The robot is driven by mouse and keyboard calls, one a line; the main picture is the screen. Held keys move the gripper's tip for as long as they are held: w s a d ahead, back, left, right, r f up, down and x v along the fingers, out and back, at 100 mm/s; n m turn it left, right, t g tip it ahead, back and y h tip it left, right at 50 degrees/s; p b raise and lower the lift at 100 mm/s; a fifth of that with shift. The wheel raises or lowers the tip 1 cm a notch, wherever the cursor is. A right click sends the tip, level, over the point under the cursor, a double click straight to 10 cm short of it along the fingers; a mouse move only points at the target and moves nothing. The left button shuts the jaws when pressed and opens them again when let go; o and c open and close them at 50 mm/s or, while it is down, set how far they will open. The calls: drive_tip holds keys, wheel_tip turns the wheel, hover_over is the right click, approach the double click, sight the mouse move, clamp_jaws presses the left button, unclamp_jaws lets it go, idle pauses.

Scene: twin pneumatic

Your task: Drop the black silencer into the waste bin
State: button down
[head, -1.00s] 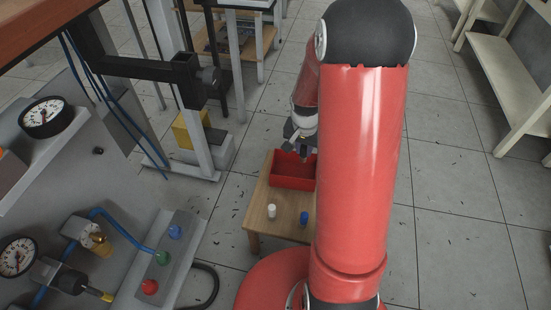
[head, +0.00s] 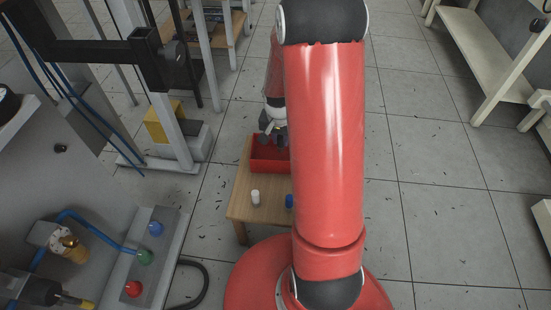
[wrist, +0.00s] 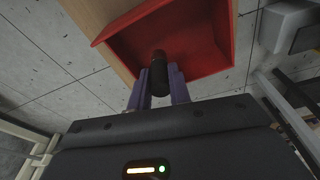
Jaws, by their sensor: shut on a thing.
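The black silencer (wrist: 159,68) is a small dark cylinder between my gripper's fingers (wrist: 160,84) in the wrist view. My gripper is shut on it, and its free end points toward the red open bin (wrist: 228,38). The bin also shows in the head view (head: 262,167), on a low wooden table, with my gripper (head: 274,138) just above it. The silencer cannot be made out in the head view. My red arm hides the right part of the bin there.
A white cylinder (head: 255,197) and a blue cylinder (head: 289,201) stand on the wooden table (head: 240,206) in front of the bin. A grey panel with coloured buttons (head: 148,245) is at the left. A yellow box (head: 164,122) stands behind.

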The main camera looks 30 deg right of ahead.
drive_tip(key=c, duration=1.2)
unclamp_jaws()
wheel_tip(320, 180, up, 8)
drive_tip(key=p, duration=0.1)
drive_tip(key=shift+s+a, duration=0.4)
drive_tip(key=shift+a, duration=0.05)
drive_tip(key=shift+f, duration=0.1)
